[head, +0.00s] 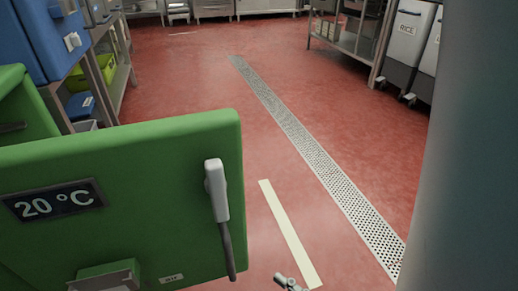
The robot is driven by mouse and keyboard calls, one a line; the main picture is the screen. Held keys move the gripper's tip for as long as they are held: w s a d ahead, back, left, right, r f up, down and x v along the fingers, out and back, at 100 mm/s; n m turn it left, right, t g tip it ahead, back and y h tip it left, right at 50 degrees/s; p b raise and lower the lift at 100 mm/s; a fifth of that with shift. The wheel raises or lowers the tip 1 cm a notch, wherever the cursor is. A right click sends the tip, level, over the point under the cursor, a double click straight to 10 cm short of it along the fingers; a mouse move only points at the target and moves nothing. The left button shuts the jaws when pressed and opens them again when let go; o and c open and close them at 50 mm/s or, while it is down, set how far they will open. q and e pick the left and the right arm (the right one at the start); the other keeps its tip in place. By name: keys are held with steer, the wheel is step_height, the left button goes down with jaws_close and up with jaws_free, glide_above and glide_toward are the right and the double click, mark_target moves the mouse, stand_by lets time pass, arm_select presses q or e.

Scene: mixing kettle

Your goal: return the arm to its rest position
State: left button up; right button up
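A small grey metal part (287,283) pokes in at the bottom edge, right of centre. It looks like the tip of a gripper, probably my right one, since it runs off toward the lower right. Its fingers are cut off by the frame, so I cannot tell whether it is open or shut. Nothing is seen held in it. My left gripper is not in view. The part shows over the red floor, right of a large green panel (120,160), apart from it in the picture.
The green panel has a "20 °C" label (55,200) and a grey handle (217,190). A blue container (40,40) and a shelf rack stand at left. A smooth grey surface (470,180) fills the right.

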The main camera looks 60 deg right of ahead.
steer(key=shift+s, duration=0.2)
steer(key=shift+w, duration=0.1)
stand_by(0.4)
steer(key=w+d+f+n+g+y, duration=0.25)
steer(key=w+f+g, duration=0.35)
steer(key=g, duration=0.4)
steer(key=s+d+r+g+p, duration=0.1)
steer(key=s+d+r+g, duration=0.3)
steer(key=s+g, duration=0.2)
arm_select(q)
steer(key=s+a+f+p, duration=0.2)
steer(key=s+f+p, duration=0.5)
steer(key=p, duration=0.4)
arm_select(e)
steer(key=s+d+f, duration=0.2)
steer(key=s+f, duration=0.5)
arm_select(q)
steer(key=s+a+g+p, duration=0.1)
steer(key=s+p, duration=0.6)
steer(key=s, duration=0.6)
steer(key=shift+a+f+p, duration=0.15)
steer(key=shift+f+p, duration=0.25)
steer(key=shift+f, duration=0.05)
arm_select(e)
steer(key=s+g, duration=0.1)
steer(key=s, duration=1.2)
steer(key=shift+d+f, duration=0.3)
steer(key=shift+f, duration=0.1)
